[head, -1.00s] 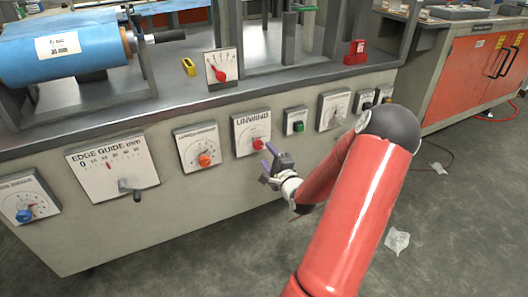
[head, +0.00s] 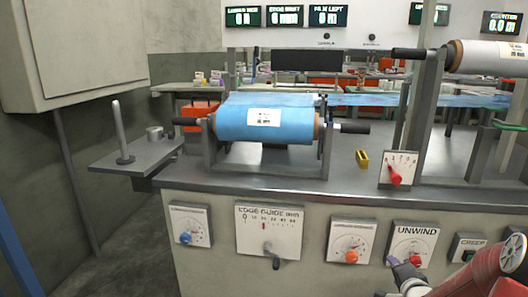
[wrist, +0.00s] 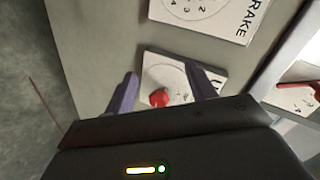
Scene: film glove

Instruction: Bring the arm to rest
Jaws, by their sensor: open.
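My gripper (wrist: 165,95) is open and empty in the wrist view, its two purple-grey fingers spread apart. Between them shows a panel with a red knob (wrist: 159,97), with a gap of bare machine front around it. In the head view my gripper (head: 390,266) shows only in part at the bottom right, in front of the UNWIND panel (head: 413,243) and its red knob (head: 415,260). My red arm enters from the bottom right corner. I cannot tell the exact distance between fingers and panel.
A blue film roll (head: 265,118) lies in its stand on the bench (head: 240,178). The EDGE GUIDE panel (head: 269,231) and other dial panels line the bench front. A side shelf with a post (head: 122,135) stands at the left. A yellow block (head: 362,159) lies near a red-pointer gauge (head: 398,169).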

